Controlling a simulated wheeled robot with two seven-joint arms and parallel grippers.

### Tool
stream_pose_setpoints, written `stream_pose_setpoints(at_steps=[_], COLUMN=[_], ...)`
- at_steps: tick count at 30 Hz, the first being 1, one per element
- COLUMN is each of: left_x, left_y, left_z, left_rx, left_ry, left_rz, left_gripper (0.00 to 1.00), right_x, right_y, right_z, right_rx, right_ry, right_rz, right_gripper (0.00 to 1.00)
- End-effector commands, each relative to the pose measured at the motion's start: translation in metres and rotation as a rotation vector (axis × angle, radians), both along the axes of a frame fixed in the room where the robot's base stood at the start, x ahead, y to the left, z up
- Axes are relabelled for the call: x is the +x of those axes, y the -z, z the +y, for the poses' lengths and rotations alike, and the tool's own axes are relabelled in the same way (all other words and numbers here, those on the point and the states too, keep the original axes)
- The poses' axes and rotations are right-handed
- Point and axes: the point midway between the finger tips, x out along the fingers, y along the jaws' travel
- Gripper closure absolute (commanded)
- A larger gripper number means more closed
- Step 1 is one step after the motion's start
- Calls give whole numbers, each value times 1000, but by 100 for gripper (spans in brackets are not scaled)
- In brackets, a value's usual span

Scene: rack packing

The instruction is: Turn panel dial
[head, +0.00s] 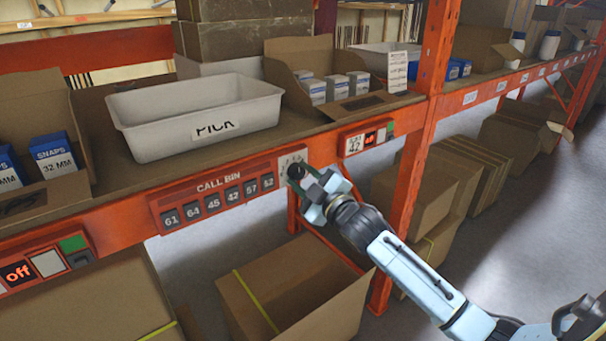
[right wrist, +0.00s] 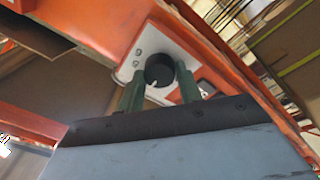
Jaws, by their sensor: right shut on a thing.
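The panel dial is a dark round knob (right wrist: 159,71) on a pale plate (right wrist: 140,54), seen in the right wrist view. In the head view the dial (head: 296,170) sits at the right end of the red CALL BIN panel (head: 220,196), partly hidden by my gripper. My right gripper (head: 309,180) has its green fingers on either side of the dial and is shut on it. A small light mark shows on the knob's lower edge. The panel carries several number tiles, 61, 64, 45, 42, 57 and 52. My left gripper is not in view.
A white PICK bin (head: 195,125) stands on the shelf above the panel. A smaller panel (head: 366,138) with a 42 label is on the beam to the right, near an orange upright (head: 425,110). Open cardboard boxes (head: 290,290) stand below.

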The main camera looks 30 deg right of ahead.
Motion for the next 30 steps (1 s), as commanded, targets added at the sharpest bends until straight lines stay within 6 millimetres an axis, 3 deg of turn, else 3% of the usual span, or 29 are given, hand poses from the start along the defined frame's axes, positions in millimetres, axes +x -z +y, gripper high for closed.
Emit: stream_pose_setpoints(at_steps=[21,22,26,30], left_x=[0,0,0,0], left_y=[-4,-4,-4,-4], left_z=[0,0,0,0], left_rx=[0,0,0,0], left_ry=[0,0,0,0], left_rz=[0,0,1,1], left_gripper=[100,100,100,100], right_x=[0,0,0,0], right_y=[0,0,0,0], right_z=[0,0,0,0], right_rx=[70,70,70,69], right_ry=[0,0,0,0], right_rz=[5,5,5,5], right_gripper=[88,61,44,43])
